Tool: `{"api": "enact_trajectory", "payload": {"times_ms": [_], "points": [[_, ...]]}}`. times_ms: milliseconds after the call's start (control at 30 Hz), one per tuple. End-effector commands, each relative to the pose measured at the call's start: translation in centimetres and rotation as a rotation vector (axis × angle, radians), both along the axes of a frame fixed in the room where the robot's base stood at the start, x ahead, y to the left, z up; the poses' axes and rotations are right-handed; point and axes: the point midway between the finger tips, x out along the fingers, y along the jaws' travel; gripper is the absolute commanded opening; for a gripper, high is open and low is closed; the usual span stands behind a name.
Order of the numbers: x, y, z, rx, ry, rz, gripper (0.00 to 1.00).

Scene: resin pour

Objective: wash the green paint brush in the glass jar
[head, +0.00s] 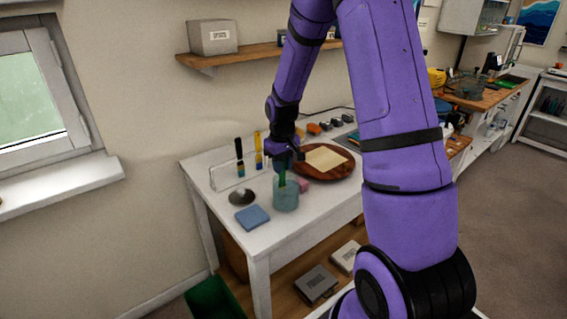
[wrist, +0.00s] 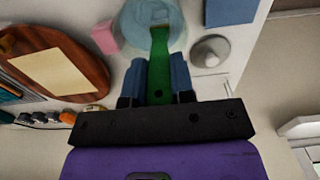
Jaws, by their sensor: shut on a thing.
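The green paint brush (wrist: 158,62) is held between the two blue fingers of my gripper (wrist: 159,80) in the wrist view. In the head view the brush (head: 282,172) hangs roughly upright below my gripper (head: 285,151). The glass jar (head: 286,198) is pale blue-green and see-through, and stands near the front of the white table. The brush's lower end lies within the jar's outline in both views, and the jar (wrist: 136,28) also shows in the wrist view. How deep the tip reaches is hard to tell.
A blue pad (head: 252,217) and a grey conical object (head: 241,197) are left of the jar. A clear rack (head: 214,178) holds other brushes. A round wooden board (head: 343,171) with a cream sheet lies behind right.

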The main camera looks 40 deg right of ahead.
Motion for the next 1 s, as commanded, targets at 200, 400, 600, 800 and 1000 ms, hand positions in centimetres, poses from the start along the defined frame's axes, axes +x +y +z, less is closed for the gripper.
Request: {"api": "enact_trajectory", "payload": {"times_ms": [200, 400, 600, 800, 1000], "points": [[-0.4, 0.4, 0.1, 0.0, -0.001, -0.001, 0.0], [-0.4, 0.2, 1.2, -0.001, -0.001, -0.001, 0.0], [-0.4, 0.0, 2.4, 0.0, -0.001, -0.001, 0.0], [-0.4, -0.2, 3.6, 0.0, 0.0, -0.001, 0.0], [-0.4, -0.4, 4.8, -0.001, -0.002, -0.001, 0.0]]}}
